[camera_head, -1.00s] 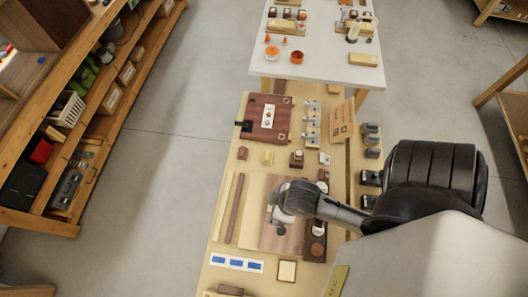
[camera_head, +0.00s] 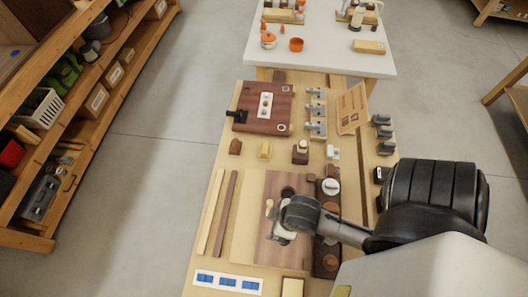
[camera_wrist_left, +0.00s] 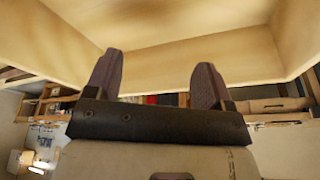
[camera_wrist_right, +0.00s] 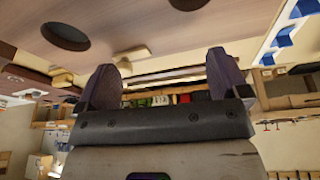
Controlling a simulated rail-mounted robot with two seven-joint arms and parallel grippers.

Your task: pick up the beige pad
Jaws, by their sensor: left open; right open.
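A small beige pad (camera_head: 292,287) lies at the near end of the wooden bench, cut off by the bottom edge of the head view. My right gripper (camera_head: 283,232) hangs over the brown and pale board in the middle of the bench, farther along than the pad. The right wrist view shows its two fingers (camera_wrist_right: 165,80) apart with nothing between them. My left gripper is outside the head view. Its fingers (camera_wrist_left: 155,80) are apart and empty in the left wrist view, with pale wooden surfaces beyond. The pad is not recognizable in either wrist view.
A white strip with blue squares (camera_head: 228,281) lies left of the pad. Two long wooden strips (camera_head: 226,214) lie left of the board (camera_head: 250,232). A dark block with round pieces (camera_head: 327,262) stands right of my gripper. Small blocks and a brown panel (camera_head: 263,119) lie farther back.

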